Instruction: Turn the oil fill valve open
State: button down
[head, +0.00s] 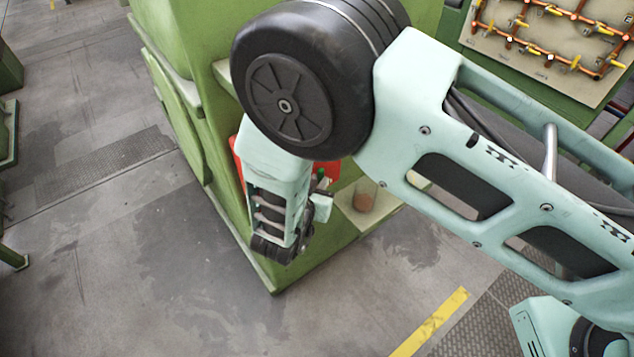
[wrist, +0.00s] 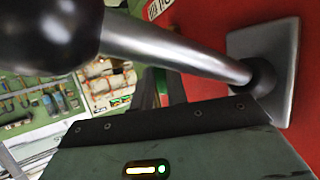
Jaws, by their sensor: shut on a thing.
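The valve lever (wrist: 180,50) is a bright metal rod with a black ball knob (wrist: 55,30) at its left end. In the wrist view it runs right to a square metal plate (wrist: 278,65) on a red panel (wrist: 210,18). My gripper (wrist: 165,86) is shut on the lever, its dark fingers showing just below the rod. The grip contact itself is partly hidden. In the head view, the red panel (head: 331,171) shows only in part on the green machine, and my arm hides the lever and most of the gripper.
The green machine (head: 188,75) stands right behind my arm. A clear container with brown contents (head: 364,196) sits on its pale ledge. A board with copper pipes and yellow handles (head: 545,45) stands at the upper right. The grey floor (head: 110,270) at left is clear.

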jog(key=c, duration=1.4)
grip_release()
jog(key=b+v, duration=0.4)
jog(key=v, duration=1.3)
jog(key=shift+s, duration=0.25)
